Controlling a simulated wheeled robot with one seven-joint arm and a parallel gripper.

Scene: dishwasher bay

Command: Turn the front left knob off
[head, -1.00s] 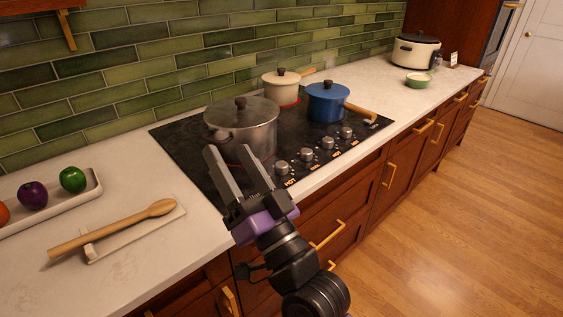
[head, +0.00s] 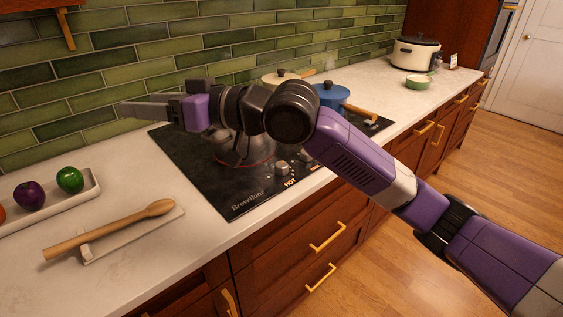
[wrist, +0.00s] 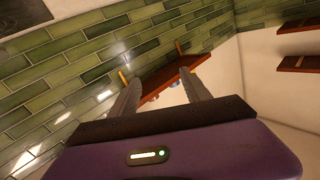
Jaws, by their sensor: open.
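The black cooktop (head: 235,195) is set into the counter, with a row of silver knobs along its front right edge. The leftmost knob (head: 281,168) shows just below my arm, with a lit HOT label (head: 289,183) beside it; its setting is too small to read. Another knob (head: 305,156) shows to its right; the others are hidden by my arm. A glowing red ring shows on the front left burner, partly covered. My gripper (head: 128,106) is raised, pointing left, well away from the knobs. In the wrist view my gripper (wrist: 158,76) is open and empty.
The blue pot (head: 333,94) and cream pot (head: 280,77) stand at the back, partly behind my arm. A wooden spoon (head: 110,229) lies on its rest at left, near a tray of vegetables (head: 90,190). A wooden shelf (wrist: 172,76) shows in the wrist view.

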